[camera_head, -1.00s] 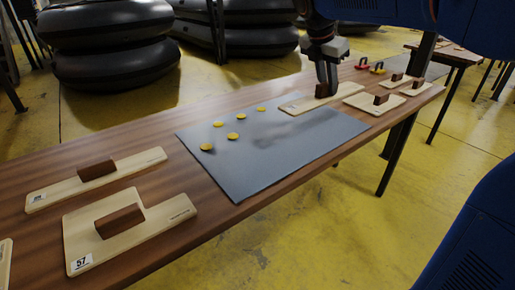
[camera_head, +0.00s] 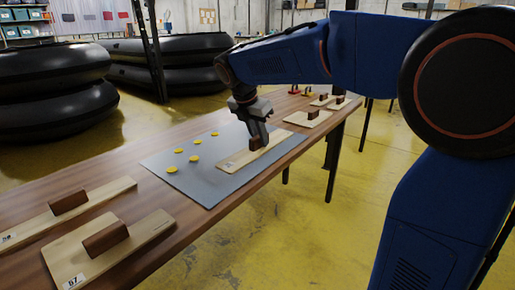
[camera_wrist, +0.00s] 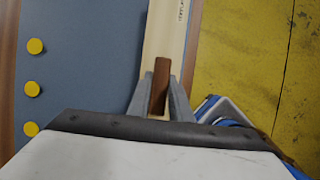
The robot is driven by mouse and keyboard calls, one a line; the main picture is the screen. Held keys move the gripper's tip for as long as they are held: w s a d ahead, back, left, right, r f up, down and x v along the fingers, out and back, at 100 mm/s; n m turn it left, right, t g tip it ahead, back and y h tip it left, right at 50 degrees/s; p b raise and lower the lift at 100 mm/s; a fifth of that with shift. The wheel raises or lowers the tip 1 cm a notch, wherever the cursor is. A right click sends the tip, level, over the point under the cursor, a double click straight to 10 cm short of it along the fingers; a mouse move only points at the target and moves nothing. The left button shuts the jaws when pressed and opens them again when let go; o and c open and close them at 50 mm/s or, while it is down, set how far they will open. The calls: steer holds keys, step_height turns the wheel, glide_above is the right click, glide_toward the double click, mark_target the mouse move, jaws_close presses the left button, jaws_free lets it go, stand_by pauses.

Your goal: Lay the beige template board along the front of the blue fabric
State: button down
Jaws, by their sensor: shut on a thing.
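The beige template board (camera_head: 270,149) is long and narrow, with a brown block handle (camera_head: 259,142). My gripper (camera_head: 257,137) is shut on that handle. The board is over the front right part of the blue-grey fabric (camera_head: 205,195); whether it touches the fabric is unclear. In the wrist view the fingers (camera_wrist: 160,92) flank the handle (camera_wrist: 160,80).
Several yellow discs (camera_head: 195,158) lie on the fabric's back left part. Two handled boards, a long one (camera_head: 100,195) and a wide one (camera_head: 140,235), lie on the table at left. More boards (camera_head: 308,117) and red and yellow handled items (camera_head: 307,93) are at the far right.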

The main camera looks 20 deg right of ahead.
mark_target(259, 146)
steer(key=shift+f, duration=1.85)
steer(key=shift+f, duration=0.1)
steer(key=c, duration=1.6)
jaws_free()
steer(key=v, duration=1.2)
steer(key=shift+d, duration=0.15)
steer(key=s+d+f+m+y, duration=0.1)
steer(key=s+d+f+m, duration=0.2)
steer(key=s+f+m, duration=0.3)
steer(key=s+d+f+m+t+y, duration=0.1)
steer(key=s+d+f+m, duration=0.3)
steer(key=s+f+m, duration=0.3)
steer(key=s+d+f+m+t+y, duration=0.1)
steer(key=s+d+f+m, duration=0.2)
steer(key=s+m, duration=0.9)
steer(key=shift+s+d+f+y, duration=0.1)
steer(key=shift+s+f+y, duration=0.05)
steer(key=shift+s+f, duration=0.65)
steer(key=shift+s+d+f+y, duration=0.1)
steer(key=shift+s+f, duration=0.35)
steer(key=shift+s, duration=0.65)
steer(key=shift+s+d+f+y, duration=0.1)
steer(key=shift+s+f+y, duration=0.05)
steer(key=shift+s+f, duration=0.65)
